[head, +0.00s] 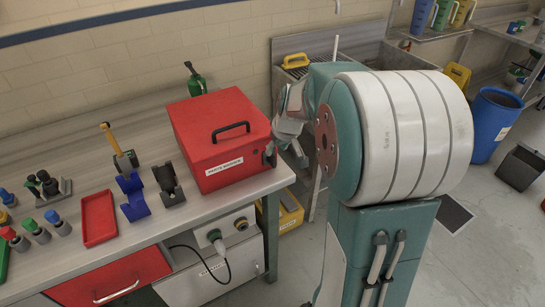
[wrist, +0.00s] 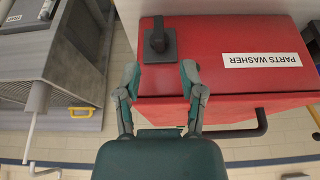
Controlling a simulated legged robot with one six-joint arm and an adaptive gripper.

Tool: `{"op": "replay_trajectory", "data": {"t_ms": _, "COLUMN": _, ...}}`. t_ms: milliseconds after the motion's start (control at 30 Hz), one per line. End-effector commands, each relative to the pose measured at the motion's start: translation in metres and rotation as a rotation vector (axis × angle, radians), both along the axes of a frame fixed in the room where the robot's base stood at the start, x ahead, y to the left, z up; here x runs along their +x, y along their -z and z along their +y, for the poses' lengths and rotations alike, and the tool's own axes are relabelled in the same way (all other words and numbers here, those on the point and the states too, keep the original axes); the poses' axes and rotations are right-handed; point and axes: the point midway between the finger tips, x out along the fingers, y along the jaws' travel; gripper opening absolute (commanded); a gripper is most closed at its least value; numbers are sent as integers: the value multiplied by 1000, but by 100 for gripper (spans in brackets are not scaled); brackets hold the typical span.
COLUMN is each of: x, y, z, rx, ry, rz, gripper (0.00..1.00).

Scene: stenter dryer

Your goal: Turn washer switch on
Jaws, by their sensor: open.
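The red parts washer (head: 220,138) sits on the metal bench, with a black handle on its lid and a white PARTS WASHER label on its front. Its black switch (wrist: 158,40) shows in the wrist view as a dark lever on a square plate, on the red face near the label, which appears upside down. In the head view the switch (head: 269,154) is a small dark shape at the box's right front edge. My gripper (wrist: 160,68) is open and empty. Its two fingertips lie either side of the plate's lower edge in the picture; whether they touch the box I cannot tell.
My arm hides part of the sink (head: 365,59) behind. A yellow-handled tool (head: 119,150), a red tray (head: 98,217) and blue and black holders stand left of the washer. A blue bin (head: 494,124) stands on the floor at right.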

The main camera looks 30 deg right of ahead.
Motion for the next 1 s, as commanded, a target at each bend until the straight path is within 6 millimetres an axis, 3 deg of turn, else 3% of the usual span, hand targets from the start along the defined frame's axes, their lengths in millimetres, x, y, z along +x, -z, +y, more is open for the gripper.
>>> {"op": "replay_trajectory", "data": {"t_ms": 100, "x": 8, "y": 22, "z": 1, "rx": 2, "ry": 1, "rz": 4, "gripper": 51}}
{"op": "replay_trajectory", "data": {"t_ms": 300, "x": 20, "y": 49, "z": 1, "rx": 1, "ry": 1, "rz": 2, "gripper": 51}}
{"op": "replay_trajectory", "data": {"t_ms": 700, "x": 24, "y": 59, "z": 1, "rx": 0, "ry": 1, "rz": -1, "gripper": 51}}
{"op": "replay_trajectory", "data": {"t_ms": 733, "x": 24, "y": 59, "z": 1, "rx": 0, "ry": 1, "rz": -1, "gripper": 47}}
{"op": "replay_trajectory", "data": {"t_ms": 833, "x": 24, "y": 59, "z": 1, "rx": 0, "ry": 1, "rz": -1, "gripper": 2}}
{"op": "replay_trajectory", "data": {"t_ms": 1000, "x": 24, "y": 59, "z": 1, "rx": 0, "ry": 1, "rz": -1, "gripper": 0}}
